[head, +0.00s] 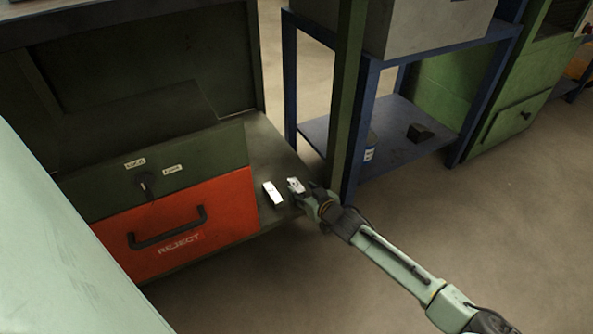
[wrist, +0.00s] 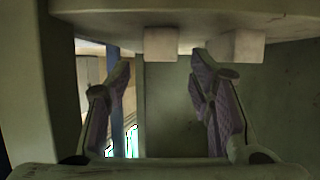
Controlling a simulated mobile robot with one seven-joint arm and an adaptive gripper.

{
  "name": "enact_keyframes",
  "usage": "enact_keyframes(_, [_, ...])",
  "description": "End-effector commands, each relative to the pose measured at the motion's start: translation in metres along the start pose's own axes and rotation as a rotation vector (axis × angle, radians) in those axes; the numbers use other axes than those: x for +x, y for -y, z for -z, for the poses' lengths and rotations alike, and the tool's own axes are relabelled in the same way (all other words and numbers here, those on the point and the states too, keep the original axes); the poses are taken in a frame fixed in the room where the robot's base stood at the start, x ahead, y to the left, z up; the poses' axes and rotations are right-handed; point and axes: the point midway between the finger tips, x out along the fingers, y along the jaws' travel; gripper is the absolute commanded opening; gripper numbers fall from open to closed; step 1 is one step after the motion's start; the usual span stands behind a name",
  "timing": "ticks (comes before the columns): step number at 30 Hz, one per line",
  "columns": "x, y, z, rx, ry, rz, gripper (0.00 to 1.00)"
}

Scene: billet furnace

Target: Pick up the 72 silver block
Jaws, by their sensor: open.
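Two small pale silver blocks lie apart on the dark shelf ledge beside the red drawer in the head view: a left block (head: 272,192) and a right block (head: 296,185). No number is readable on either, so I cannot tell which is 72. My gripper (head: 301,193) is at the right block and partly covers it. In the wrist view, which appears upside down, the open fingers (wrist: 160,68) are empty. One block (wrist: 160,44) shows beyond the gap between them, and another block (wrist: 240,45) is to the right.
The red REJECT drawer (head: 178,228) with its black handle is left of the blocks. A green post (head: 347,100) and a blue rack (head: 400,140) stand close behind my gripper. The rack holds a dark block (head: 420,132) and a can (head: 370,147). Floor at right is clear.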

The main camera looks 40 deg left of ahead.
Motion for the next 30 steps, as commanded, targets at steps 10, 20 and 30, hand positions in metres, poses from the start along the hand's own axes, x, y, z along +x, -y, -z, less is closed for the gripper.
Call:
enact_keyframes(10, [0.035,0.001,-0.001,0.000,0.000,-0.001,0.48])
enact_keyframes(20, [0.035,0.001,0.000,0.000,-0.001,-0.001,0.38])
enact_keyframes(30, [0.034,0.001,0.000,0.000,-0.001,0.000,0.15])
